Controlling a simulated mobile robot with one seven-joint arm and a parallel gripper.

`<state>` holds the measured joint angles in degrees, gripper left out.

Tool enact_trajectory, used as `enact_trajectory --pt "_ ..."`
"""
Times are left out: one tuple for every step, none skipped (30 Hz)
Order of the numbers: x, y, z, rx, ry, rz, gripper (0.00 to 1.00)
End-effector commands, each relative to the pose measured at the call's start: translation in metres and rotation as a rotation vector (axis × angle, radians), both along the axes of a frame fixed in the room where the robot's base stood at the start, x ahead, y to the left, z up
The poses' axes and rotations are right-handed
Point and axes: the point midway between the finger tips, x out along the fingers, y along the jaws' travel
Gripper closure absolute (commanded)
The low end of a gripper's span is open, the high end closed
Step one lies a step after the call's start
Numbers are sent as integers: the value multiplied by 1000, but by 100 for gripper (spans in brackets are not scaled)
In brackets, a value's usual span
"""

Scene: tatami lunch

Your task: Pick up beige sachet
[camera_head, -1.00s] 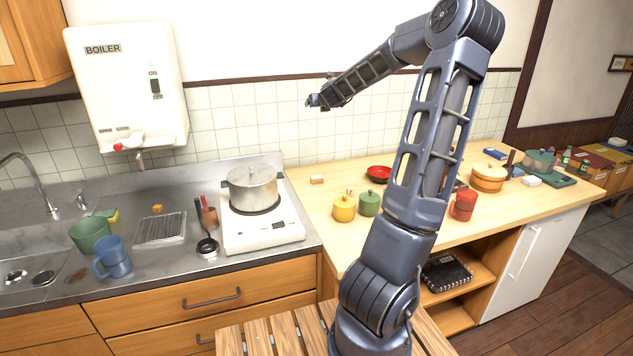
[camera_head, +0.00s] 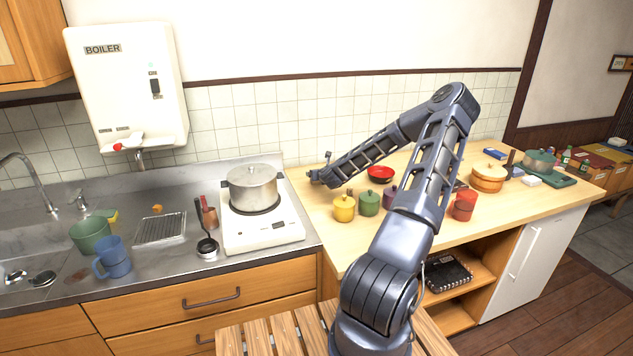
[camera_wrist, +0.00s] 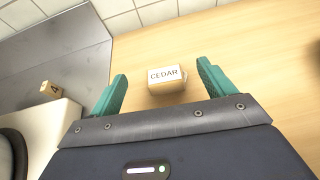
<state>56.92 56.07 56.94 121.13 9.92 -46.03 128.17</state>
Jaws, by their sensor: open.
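A small beige packet labelled CEDAR (camera_wrist: 166,86) lies on the wooden counter in the wrist view, and it looks like the beige sachet. My gripper (camera_wrist: 162,72) is open, with its two green fingers on either side of the packet in the picture. No contact shows, and I cannot tell how high the fingers are above the counter. In the head view my gripper (camera_head: 320,178) is low over the counter's left part, right of the stove. There it hides the packet.
A white stove with a steel pot (camera_head: 252,188) stands left of my gripper. A yellow pot (camera_head: 343,209), a green pot (camera_head: 368,203) and a red bowl (camera_head: 380,174) stand to its right. A small tan block (camera_wrist: 50,88) shows at left in the wrist view.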

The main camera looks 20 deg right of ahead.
Motion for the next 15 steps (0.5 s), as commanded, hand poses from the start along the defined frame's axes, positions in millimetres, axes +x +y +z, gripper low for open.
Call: enact_trajectory --pt "0 1 -13 2 2 1 18" --pt "0 0 -19 1 2 1 18" --pt "0 0 -25 1 1 0 18" --pt "0 0 -28 0 1 0 18" --pt "0 0 -31 -1 0 0 18" --pt "1 0 -34 -1 0 0 18" --pt "2 0 -35 -1 0 0 18" --pt "3 0 -37 -1 0 0 18" --pt "5 0 -38 -1 0 1 18" --pt "8 0 -39 -1 0 0 18" --pt "11 0 -40 -1 -1 0 18" --pt "16 -1 -41 -1 -1 -1 18" --pt "19 -1 -43 -1 -1 -1 18" --pt "22 -1 -44 -1 -1 -1 18" --pt "27 -2 -46 -1 -1 -1 18"
